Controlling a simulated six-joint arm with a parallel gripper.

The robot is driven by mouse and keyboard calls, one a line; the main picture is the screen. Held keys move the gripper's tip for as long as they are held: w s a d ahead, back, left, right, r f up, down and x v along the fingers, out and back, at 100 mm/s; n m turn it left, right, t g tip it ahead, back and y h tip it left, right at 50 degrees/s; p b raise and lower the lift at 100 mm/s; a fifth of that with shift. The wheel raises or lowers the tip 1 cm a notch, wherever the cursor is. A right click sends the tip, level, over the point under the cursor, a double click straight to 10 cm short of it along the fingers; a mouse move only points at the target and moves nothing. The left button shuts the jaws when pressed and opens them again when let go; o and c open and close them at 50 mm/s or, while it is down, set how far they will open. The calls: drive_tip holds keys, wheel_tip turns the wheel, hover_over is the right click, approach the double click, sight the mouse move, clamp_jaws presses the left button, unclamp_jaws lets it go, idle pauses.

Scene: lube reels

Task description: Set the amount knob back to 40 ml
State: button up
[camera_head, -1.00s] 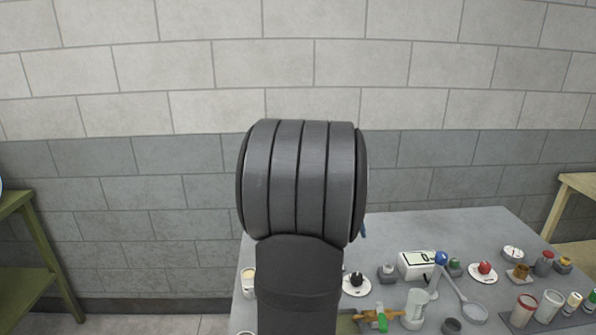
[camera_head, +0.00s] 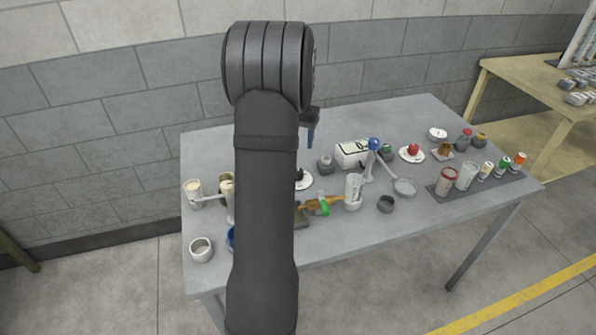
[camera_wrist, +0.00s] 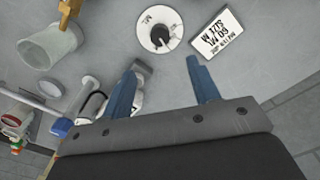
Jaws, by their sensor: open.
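In the wrist view a black knob (camera_wrist: 159,38) sits on a round white dial (camera_wrist: 148,24) with small lettering that looks like "ML"; the knob's exact setting is too small to read. In the head view the dial (camera_head: 306,181) is partly hidden behind my arm. My gripper (camera_wrist: 165,65) is open, its two blue fingers apart with nothing between them. In the wrist picture the fingertips lie just below the knob, apart from it.
A white card with upside-down print (camera_wrist: 216,38) lies beside the dial. A white display box (camera_head: 353,153), a blue-topped lever (camera_head: 374,146), a red knob (camera_head: 412,149) and several jars stand to the right on the grey table (camera_head: 345,245). The table's front is mostly clear.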

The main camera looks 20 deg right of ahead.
wheel_tip(320, 180, down, 13)
drive_tip(key=shift+f, duration=0.15)
drive_tip(key=c, duration=1)
drive_tip(key=shift+o, duration=0.2)
